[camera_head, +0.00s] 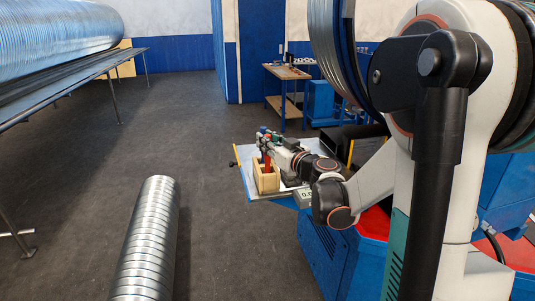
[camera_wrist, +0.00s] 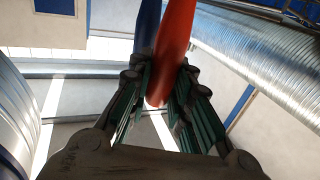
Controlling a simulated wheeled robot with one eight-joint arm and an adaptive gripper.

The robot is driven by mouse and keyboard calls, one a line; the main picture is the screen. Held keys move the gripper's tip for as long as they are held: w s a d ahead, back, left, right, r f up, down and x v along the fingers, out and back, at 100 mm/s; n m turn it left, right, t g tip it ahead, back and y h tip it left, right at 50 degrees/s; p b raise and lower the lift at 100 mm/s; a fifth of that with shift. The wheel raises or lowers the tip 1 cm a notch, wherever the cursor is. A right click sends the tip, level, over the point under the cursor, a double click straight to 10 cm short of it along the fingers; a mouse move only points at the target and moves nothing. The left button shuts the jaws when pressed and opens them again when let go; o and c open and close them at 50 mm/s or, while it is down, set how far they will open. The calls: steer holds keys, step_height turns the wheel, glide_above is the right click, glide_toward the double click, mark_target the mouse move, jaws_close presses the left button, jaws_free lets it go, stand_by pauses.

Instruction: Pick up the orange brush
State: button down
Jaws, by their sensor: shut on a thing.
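My gripper (camera_head: 267,146) is over a small wooden box (camera_head: 266,182) on the bench at the centre. Its fingers (camera_wrist: 157,105) are shut on an orange-red handle (camera_wrist: 173,50), which I take for the orange brush. In the wrist view the handle runs up between the two fingers and out of the top edge. In the head view an orange-red part (camera_head: 268,163) shows between the gripper and the box; its lower end is hidden by the box wall. A blue handle (camera_wrist: 147,25) stands just left of the orange one in the wrist view.
The bench top (camera_head: 246,158) carries a display box (camera_head: 304,197) to the right of the wooden box. A loose spiral duct (camera_head: 148,240) lies on the floor. A long duct (camera_head: 55,35) rests on a rack at left. Floor between is clear.

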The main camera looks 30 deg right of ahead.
step_height(320, 180, up, 20)
steer(key=p, duration=0.5)
steer(key=shift+p, duration=0.35)
stand_by(1.5)
